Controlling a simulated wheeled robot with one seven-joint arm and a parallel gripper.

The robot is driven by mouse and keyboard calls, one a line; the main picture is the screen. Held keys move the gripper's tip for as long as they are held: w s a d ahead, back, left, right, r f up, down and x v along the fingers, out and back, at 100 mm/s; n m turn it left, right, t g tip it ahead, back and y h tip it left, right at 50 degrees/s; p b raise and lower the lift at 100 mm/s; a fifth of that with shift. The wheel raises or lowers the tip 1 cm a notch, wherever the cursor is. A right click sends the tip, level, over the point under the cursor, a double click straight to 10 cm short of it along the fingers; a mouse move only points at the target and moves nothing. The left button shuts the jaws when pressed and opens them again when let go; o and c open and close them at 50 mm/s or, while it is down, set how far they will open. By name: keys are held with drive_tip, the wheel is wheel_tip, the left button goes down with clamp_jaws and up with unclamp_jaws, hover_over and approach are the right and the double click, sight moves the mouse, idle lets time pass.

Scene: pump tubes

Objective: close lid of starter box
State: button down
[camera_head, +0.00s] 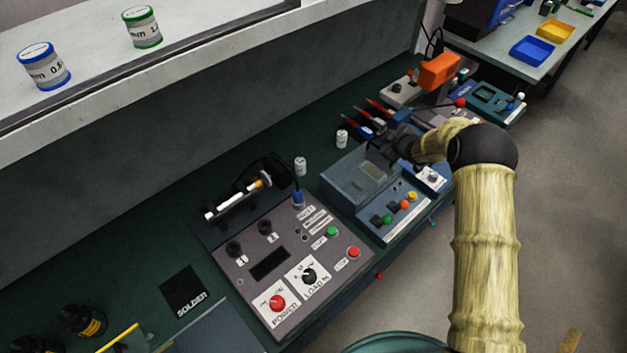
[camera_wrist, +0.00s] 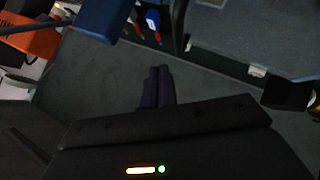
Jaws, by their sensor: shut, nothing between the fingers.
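The starter box is most likely the blue-grey box (camera_head: 340,185) with green, orange and yellow buttons on its sloped front, right of the power panel. Its upper part looks like a see-through cover over a paler plate; I cannot tell how far the lid is open. My gripper (camera_head: 384,149) is at the back right of this box, close to its top edge; contact cannot be made out. In the wrist view my gripper's dark fingers (camera_wrist: 157,74) are together with nothing between them. My arm hides the box's right back corner.
The grey power panel (camera_head: 285,265) stands left of the box. An orange block (camera_head: 438,70) and a teal device (camera_head: 488,100) stand beyond my gripper. Small white bottles (camera_head: 342,139) and red-tipped tools (camera_head: 372,112) are behind the box. Open floor lies right of the bench.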

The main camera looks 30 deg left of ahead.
drive_tip(key=shift+w+d+f+b, duration=0.1)
drive_tip(key=shift+w+f+b, duration=0.15)
drive_tip(key=shift+f, duration=0.3)
drive_tip(key=shift+w+d+f+b, duration=0.1)
drive_tip(key=shift+w+f+b, duration=0.1)
drive_tip(key=shift+f+b, duration=0.25)
drive_tip(key=shift+w+d+f+b, duration=0.1)
drive_tip(key=shift+w+f+b, duration=0.15)
drive_tip(key=shift+f, duration=0.35)
drive_tip(key=shift+r, duration=0.1)
drive_tip(key=d+r+p, duration=0.2)
drive_tip(key=d+r, duration=0.6)
drive_tip(key=r, duration=0.3)
drive_tip(key=s+d+r+m+h, duration=0.3)
drive_tip(key=s+d+r+m, duration=0.1)
drive_tip(key=d, duration=0.5)
drive_tip(key=s+d+r+m+g+h, duration=0.1)
drive_tip(key=s+d+r+m+h, duration=0.1)
drive_tip(key=s+d+m, duration=0.55)
drive_tip(key=s+d+r+m+g+h, duration=0.2)
drive_tip(key=s+d+h, duration=0.1)
drive_tip(key=s+d, duration=0.8)
drive_tip(key=s+d+m+g, duration=0.1)
drive_tip(key=s+m, duration=0.3)
drive_tip(key=s, duration=0.9)
drive_tip(key=shift+s+d+f+g, duration=0.15)
drive_tip(key=shift+s+d+g, duration=0.05)
drive_tip(key=shift+d+g, duration=0.1)
